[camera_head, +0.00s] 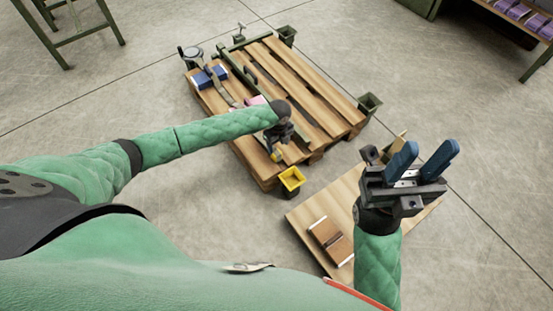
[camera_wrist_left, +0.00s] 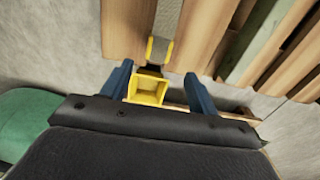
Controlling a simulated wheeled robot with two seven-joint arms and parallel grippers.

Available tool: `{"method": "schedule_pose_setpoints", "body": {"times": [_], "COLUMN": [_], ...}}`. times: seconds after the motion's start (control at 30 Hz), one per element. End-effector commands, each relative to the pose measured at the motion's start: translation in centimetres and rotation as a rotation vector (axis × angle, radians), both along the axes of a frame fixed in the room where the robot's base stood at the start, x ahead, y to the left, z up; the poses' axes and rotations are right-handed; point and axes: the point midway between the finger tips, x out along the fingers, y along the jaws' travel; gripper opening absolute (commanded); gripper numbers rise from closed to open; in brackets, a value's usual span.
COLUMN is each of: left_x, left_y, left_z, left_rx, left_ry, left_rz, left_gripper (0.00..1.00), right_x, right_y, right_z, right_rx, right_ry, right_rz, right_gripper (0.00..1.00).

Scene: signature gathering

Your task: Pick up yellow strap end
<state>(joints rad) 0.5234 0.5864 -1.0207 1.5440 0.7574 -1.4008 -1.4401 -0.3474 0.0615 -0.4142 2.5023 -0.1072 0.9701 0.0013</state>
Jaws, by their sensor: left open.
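The yellow strap end (camera_wrist_left: 159,50) hangs at the pallet's near edge, at the end of a grey strap (camera_wrist_left: 167,18). In the left wrist view it lies ahead of my left gripper (camera_wrist_left: 160,82), whose blue fingers are apart with nothing held. In the head view the strap end (camera_head: 277,155) shows just below my left gripper (camera_head: 279,138), whose fingertips are mostly hidden. My right gripper (camera_head: 428,158) is raised at the right, its two blue fingers apart and empty.
A yellow square holder (camera_head: 291,180) sits at the corner of the wooden pallet (camera_head: 325,107). Blue (camera_head: 209,77) and pink (camera_head: 256,101) items lie on the pallet. Dark green holders (camera_head: 370,103) stand at its other corners. A wooden board (camera_head: 312,211) bears a brown book (camera_head: 331,240).

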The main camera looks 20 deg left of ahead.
Motion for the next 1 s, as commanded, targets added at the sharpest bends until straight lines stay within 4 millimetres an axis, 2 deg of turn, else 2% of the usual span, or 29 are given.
{"method": "schedule_pose_setpoints", "body": {"times": [0.47,0.73,1.0], "left_x": [0.2,0.2,0.2], "left_y": [0.5,0.8,0.9], "left_z": [-3.8,-7.3,-7.8], "left_rx": [0.003,0.002,0.003], "left_ry": [0.002,0.002,0.002], "left_rz": [-0.004,-0.004,-0.005], "left_gripper": [0.6,0.6,0.6], "right_x": [-0.2,0.0,0.0], "right_y": [0.2,0.5,0.7], "right_z": [-0.7,-1.3,-1.1], "right_rx": [0.017,0.034,0.037], "right_ry": [-0.017,-0.023,-0.026], "right_rz": [0.024,0.053,0.062], "right_gripper": [0.36,0.36,0.36]}}
